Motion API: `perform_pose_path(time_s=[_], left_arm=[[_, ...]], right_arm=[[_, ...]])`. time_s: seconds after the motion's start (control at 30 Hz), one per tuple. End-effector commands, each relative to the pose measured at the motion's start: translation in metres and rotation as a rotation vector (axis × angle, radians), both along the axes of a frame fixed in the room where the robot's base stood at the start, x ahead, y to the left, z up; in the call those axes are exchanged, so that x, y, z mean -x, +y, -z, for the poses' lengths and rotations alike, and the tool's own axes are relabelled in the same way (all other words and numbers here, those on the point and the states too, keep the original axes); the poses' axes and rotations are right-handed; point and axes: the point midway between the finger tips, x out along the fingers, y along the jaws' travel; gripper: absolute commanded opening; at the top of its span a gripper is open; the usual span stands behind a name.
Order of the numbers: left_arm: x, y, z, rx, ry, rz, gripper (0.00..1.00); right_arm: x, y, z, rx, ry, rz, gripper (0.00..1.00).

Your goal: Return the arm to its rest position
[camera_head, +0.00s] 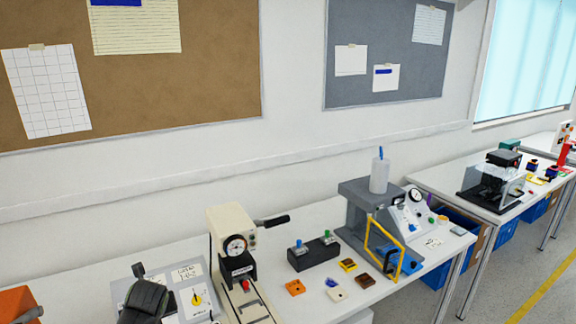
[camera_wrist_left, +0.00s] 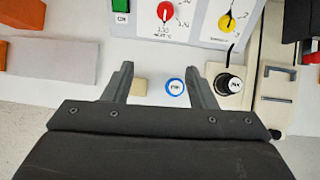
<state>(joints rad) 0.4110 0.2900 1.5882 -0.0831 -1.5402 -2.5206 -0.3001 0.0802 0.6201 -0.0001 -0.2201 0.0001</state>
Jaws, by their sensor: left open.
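The switch panel (camera_head: 172,274) is a light grey sloped box on the bench at the lower left of the head view. Its yellow rotary knob (camera_head: 196,299) shows there. In the left wrist view a red rotary knob (camera_wrist_left: 165,11) and the yellow knob (camera_wrist_left: 227,22) sit on the panel near the top. My right gripper is out of view.
A beige press (camera_head: 231,233) with a black lever stands right of the panel. Beyond are a black block with toggles (camera_head: 314,254), small coloured pieces and a grey fixture (camera_head: 365,198). A blue-ringed tag (camera_wrist_left: 175,86) lies near the fingers. Orange blocks (camera_wrist_left: 22,13) are left.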

Motion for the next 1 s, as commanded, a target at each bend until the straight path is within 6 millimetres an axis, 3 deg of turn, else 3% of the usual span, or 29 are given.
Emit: perform_pose_path(time_s=[0.2, 0.5, 0.77, 1.0], left_arm=[[0.067, -0.012, 0.039, 0.232, -0.108, -0.364, 0.52], [0.159, -0.028, 0.067, 0.536, -0.252, -0.913, 0.52], [0.241, -0.041, 0.072, 0.766, -0.370, -1.422, 0.52], [0.306, -0.052, 0.063, 0.932, -0.477, -1.869, 0.52]], right_arm=[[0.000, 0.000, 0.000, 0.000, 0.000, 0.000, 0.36], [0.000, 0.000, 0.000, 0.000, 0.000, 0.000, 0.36], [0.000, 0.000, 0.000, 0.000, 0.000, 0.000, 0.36], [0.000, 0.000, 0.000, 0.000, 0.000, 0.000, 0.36]])
